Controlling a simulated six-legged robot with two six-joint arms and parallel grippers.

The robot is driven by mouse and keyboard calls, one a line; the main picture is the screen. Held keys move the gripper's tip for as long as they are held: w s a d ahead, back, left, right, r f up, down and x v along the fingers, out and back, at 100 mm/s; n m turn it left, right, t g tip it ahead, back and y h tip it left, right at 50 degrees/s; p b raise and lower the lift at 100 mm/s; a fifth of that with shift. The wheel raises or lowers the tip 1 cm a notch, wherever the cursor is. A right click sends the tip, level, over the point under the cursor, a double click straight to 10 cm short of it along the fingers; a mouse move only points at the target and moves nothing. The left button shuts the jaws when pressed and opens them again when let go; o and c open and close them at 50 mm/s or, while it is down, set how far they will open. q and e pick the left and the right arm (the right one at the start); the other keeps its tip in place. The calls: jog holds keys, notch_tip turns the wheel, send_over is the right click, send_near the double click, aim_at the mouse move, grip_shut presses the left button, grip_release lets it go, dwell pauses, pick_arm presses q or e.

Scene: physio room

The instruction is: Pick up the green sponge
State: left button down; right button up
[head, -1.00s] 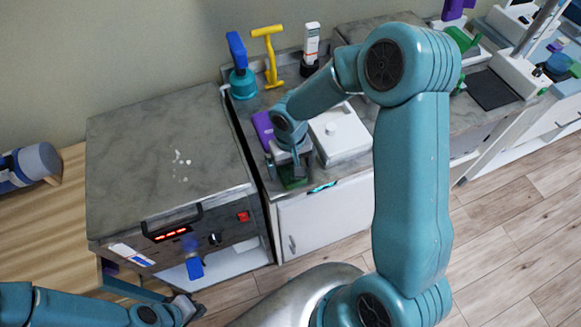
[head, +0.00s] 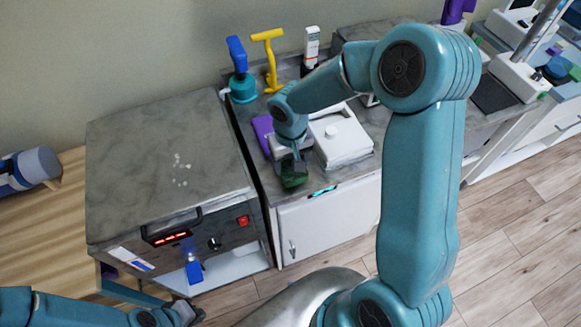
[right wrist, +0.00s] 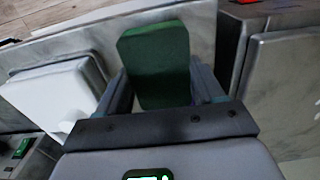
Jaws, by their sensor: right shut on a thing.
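The green sponge (right wrist: 155,62) is between the two fingers of my right gripper (right wrist: 163,88) in the right wrist view. In the head view the sponge (head: 293,181) shows dark green below my right gripper (head: 291,163), near the front edge of the grey counter. My right gripper is shut on the sponge. Whether the sponge is clear of the counter I cannot tell for sure. My left gripper (head: 187,311) is low at the bottom left of the head view, away from the sponge; its fingers are too unclear to read.
A white lidded box (head: 342,140) stands just right of my right gripper. A purple item (head: 263,130) lies to its left. A blue-and-teal bottle (head: 241,75), a yellow T-shaped tool (head: 270,60) and a white bottle (head: 311,45) stand behind. The grey-topped unit (head: 150,150) at left is mostly clear.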

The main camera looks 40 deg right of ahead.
aim_at(290, 163)
notch_tip(290, 163, up, 17)
jog(key=shift+f+b, duration=0.15)
jog(key=shift+b, duration=0.2)
jog(key=shift+o, duration=0.7)
jog(key=shift+w+a, duration=0.1)
